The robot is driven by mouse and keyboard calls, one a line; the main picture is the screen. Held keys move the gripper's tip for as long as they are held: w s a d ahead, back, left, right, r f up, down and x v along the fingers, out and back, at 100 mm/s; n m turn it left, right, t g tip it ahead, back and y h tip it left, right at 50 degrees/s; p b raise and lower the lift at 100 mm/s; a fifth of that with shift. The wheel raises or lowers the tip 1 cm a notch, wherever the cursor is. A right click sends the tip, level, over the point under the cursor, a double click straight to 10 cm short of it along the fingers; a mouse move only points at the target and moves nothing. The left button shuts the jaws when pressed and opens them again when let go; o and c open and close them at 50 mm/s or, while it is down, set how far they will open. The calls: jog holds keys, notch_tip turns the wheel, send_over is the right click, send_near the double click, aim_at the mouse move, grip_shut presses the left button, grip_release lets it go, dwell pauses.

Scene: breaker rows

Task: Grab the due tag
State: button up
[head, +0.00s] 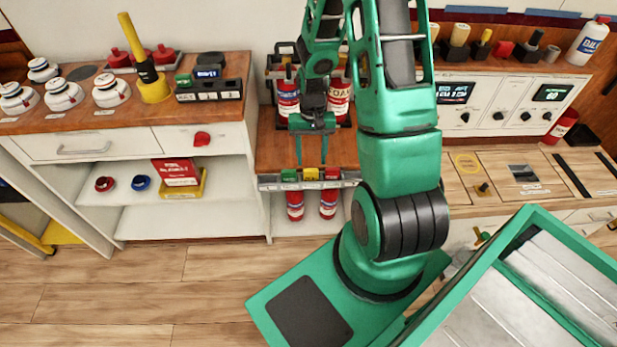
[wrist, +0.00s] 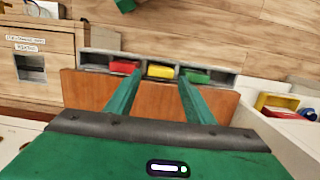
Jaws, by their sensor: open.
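A grey rack (head: 264,182) at the front edge of the low wooden shelf holds a green tag (head: 289,175), a yellow tag (head: 310,174) and a red tag (head: 331,174). In the wrist view, the red tag (wrist: 124,67), yellow tag (wrist: 160,71) and green tag (wrist: 196,76) sit in a row of slots, with empty slots at both ends. I cannot read which one is the due tag. My gripper (head: 312,160) is open and empty above the shelf, pointing down. In the wrist view, its fingertips (wrist: 159,82) appear on either side of the yellow tag, apart from it.
Red extinguishers (head: 288,100) stand at the back of the low shelf, and others (head: 295,208) show below the rack. A white cabinet (head: 200,180) stands left and a control counter (head: 500,115) right. The wooden floor (head: 130,290) at front left is clear.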

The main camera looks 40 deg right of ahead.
aim_at(310, 169)
jog(key=shift+s+a+f, duration=0.1)
jog(key=shift+a+f, duration=0.05)
jog(key=shift+f, duration=1.5)
jog(key=shift+a+f, duration=0.1)
jog(key=shift+f, duration=1.55)
jog(key=shift+c, duration=0.5)
jog(key=c, duration=0.7)
